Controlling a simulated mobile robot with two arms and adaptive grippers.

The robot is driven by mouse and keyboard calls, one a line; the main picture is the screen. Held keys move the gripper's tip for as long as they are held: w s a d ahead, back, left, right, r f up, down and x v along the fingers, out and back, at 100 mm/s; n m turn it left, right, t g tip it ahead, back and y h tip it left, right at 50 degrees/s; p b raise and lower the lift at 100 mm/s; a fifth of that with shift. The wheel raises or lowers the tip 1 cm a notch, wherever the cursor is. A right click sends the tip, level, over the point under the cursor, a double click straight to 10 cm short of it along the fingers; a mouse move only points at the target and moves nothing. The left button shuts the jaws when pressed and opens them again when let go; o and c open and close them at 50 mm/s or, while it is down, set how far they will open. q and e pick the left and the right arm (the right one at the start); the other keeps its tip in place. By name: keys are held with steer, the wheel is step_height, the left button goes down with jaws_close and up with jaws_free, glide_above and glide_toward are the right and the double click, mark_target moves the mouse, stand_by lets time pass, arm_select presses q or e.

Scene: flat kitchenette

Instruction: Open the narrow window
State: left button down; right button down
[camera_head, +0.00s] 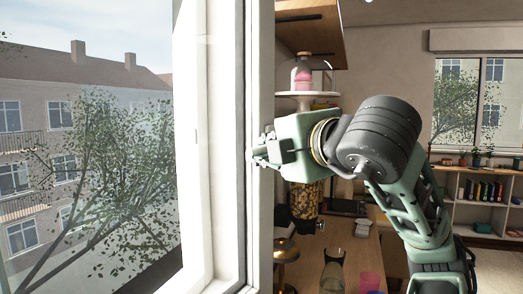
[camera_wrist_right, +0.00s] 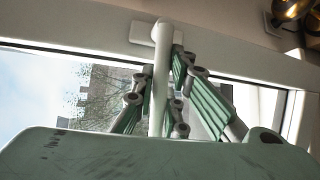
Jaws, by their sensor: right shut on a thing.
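The window's white frame (camera_head: 208,150) stands upright at the left of the head view, with a brick building and a tree outside it. I cannot tell there whether the window stands ajar. The white window handle (camera_wrist_right: 162,75) rises from its base plate in the right wrist view. My right gripper (camera_wrist_right: 160,100) has its green fingers on both sides of the handle and is shut on it. In the head view my right gripper (camera_head: 262,153) is against the frame's edge, and the handle is mostly hidden. My left gripper is not in view.
A bookshelf (camera_head: 455,212) stands far right.

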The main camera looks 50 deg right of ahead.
steer(key=shift+s+a+r+h+b, duration=0.1)
steer(key=shift+s+h+b, duration=0.25)
steer(key=shift+s, duration=1.35)
steer(key=s+m+g+h+b, duration=0.1)
steer(key=s, duration=0.5)
steer(key=shift+s+a+m, duration=0.25)
steer(key=shift+a+m, duration=0.05)
steer(key=shift+a, duration=0.1)
steer(key=c, duration=1.7)
jaws_free()
